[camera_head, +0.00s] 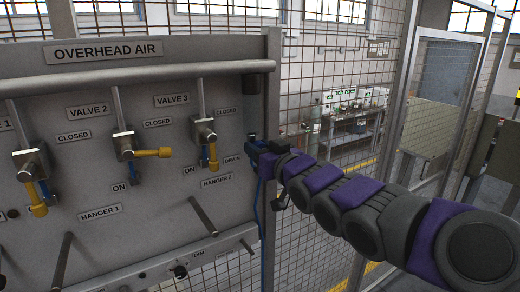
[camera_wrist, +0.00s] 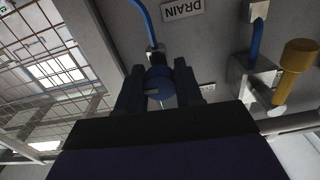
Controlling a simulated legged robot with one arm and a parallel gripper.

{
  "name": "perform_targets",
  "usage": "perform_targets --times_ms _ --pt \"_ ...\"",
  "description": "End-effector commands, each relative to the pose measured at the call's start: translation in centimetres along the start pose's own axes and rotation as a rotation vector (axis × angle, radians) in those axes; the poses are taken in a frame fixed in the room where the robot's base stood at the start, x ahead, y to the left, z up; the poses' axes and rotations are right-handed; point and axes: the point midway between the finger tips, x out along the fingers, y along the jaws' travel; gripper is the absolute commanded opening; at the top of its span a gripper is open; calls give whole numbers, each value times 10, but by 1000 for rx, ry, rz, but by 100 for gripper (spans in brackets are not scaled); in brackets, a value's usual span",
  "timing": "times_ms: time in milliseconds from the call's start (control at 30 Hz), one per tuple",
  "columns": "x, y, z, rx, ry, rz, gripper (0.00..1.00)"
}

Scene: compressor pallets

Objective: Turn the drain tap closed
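The drain tap (camera_wrist: 158,82) is a small round blue-grey fitting below the DRAIN label (camera_wrist: 182,9) in the wrist view. A blue hose (camera_wrist: 144,20) runs into a metal connector on it. My gripper (camera_wrist: 159,72) has one dark finger on each side of the tap. Whether the fingers press on it is too dark to tell. In the head view my gripper (camera_head: 262,148) is at the right edge of the panel, beside the DRAIN label (camera_head: 232,160). It hides most of the tap there, so the tap's handle position cannot be read.
The OVERHEAD AIR panel (camera_head: 150,205) carries yellow-handled valves; valve 3 (camera_head: 204,131) is nearest, left of my gripper. Hanger pegs (camera_head: 203,216) stick out below. A blue hose (camera_head: 259,215) hangs at the panel's right edge. Wire mesh fencing (camera_head: 330,130) stands behind.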

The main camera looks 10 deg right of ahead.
Motion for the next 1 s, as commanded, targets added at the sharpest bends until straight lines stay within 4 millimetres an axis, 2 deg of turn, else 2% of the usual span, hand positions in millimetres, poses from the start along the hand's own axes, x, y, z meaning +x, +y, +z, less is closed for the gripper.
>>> perform_targets --times_ms 33,200,667,700,933,1000 --pt "0 1 0 1 -1 3 19" --pt "0 0 1 1 -1 0 5" --pt "0 1 1 -74 -2 1 5" --pt "0 1 1 -74 -2 1 38" --pt "0 1 0 -74 -1 1 60" --pt "-1 1 0 -74 0 1 61"
